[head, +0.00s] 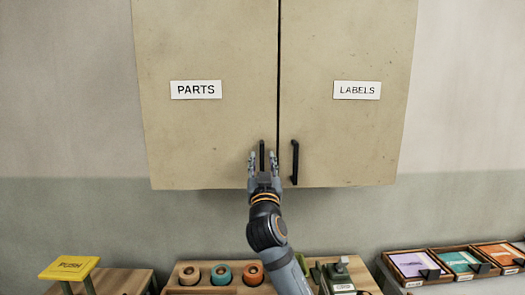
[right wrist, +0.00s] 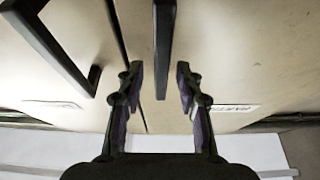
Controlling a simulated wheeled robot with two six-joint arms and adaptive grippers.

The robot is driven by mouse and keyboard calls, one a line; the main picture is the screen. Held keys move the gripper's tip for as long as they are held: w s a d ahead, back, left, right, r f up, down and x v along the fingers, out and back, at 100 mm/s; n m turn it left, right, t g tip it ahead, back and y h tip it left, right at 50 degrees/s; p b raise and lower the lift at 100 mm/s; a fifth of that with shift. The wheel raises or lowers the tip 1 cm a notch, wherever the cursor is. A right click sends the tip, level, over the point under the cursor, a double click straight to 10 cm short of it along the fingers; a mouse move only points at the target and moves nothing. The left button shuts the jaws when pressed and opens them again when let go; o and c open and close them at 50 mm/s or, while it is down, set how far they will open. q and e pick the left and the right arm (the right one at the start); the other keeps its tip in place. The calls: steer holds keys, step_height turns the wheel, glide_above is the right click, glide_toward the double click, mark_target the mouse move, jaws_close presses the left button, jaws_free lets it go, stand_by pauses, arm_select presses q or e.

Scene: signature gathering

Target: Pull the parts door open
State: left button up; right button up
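The parts door (head: 205,130) is the left door of a beige wall cabinet, with a white PARTS label (head: 196,90). It looks closed, level with the door beside it. Its black upright bar handle (head: 262,147) is near its lower right corner; its lower part is hidden behind my right gripper (head: 262,160). In the right wrist view the parts handle (right wrist: 164,45) lies between the two open fingers of my right gripper (right wrist: 159,80), with a gap visible on both sides. My left gripper is not in view.
The labels door (head: 345,130) is closed on the right, its black handle (head: 295,162) close beside my gripper. Below are a yellow PUSH plate (head: 69,267), several rolls in a wooden holder (head: 200,290) and colored card trays (head: 415,264). The wall beside the cabinet is clear.

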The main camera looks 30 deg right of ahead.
steer(key=shift+w+d+r, duration=0.2)
steer(key=shift+w+r, duration=0.05)
steer(key=shift+w, duration=0.25)
steer(key=shift+c, duration=0.3)
jaws_close()
